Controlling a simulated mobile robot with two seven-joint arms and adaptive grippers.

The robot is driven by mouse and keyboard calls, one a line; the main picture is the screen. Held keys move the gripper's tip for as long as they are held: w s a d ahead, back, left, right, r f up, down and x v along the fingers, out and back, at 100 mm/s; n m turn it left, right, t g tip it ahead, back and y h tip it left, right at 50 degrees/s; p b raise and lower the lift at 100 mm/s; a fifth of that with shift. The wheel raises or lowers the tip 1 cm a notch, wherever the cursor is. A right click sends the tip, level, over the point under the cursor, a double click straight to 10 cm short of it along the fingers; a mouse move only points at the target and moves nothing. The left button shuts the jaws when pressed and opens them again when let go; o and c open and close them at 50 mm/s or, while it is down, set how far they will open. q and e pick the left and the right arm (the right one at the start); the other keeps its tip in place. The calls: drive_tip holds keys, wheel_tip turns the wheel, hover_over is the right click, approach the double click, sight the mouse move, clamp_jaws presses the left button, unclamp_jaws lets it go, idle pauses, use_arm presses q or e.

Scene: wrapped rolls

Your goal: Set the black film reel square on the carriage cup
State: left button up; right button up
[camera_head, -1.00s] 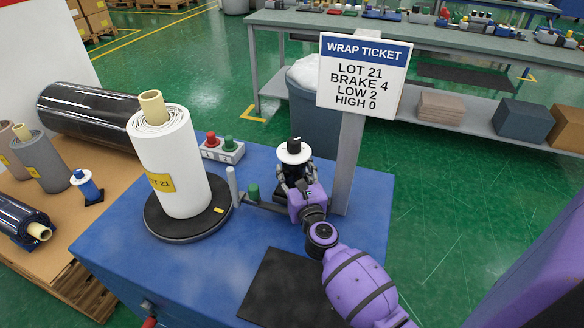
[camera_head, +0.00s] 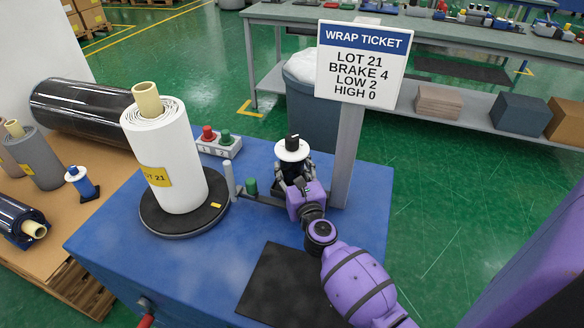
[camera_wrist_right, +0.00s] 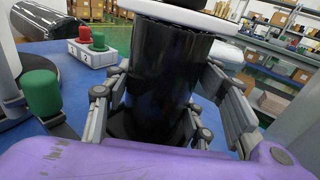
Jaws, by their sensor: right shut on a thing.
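The black film reel, with a white flange and a black top, stands about upright in my right gripper (camera_head: 294,180). Its white flange (camera_head: 292,150) shows in the head view, and its black body (camera_wrist_right: 165,75) fills the middle of the right wrist view. My right gripper (camera_wrist_right: 160,105) is shut around the reel, with jointed fingers on both sides. A dark base (camera_head: 279,194), seemingly the carriage cup, is at the reel's foot and mostly hidden by the gripper. I cannot tell whether the reel is fully seated in it. My left gripper is not in view.
A large white roll (camera_head: 165,160) stands on the black turntable (camera_head: 150,222) left of the reel. A green knob (camera_head: 251,186) and a grey post (camera_head: 229,180) lie between. The ticket post (camera_head: 347,150) rises close to the right. A button box (camera_head: 222,148) stands behind.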

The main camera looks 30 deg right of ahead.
drive_tip(key=o, duration=1.8)
drive_tip(key=shift+c, duration=0.2)
drive_tip(key=shift+s+f, duration=0.15)
drive_tip(key=shift+s+a, duration=0.1)
drive_tip(key=shift+s, duration=0.25)
drive_tip(key=v, duration=1.1)
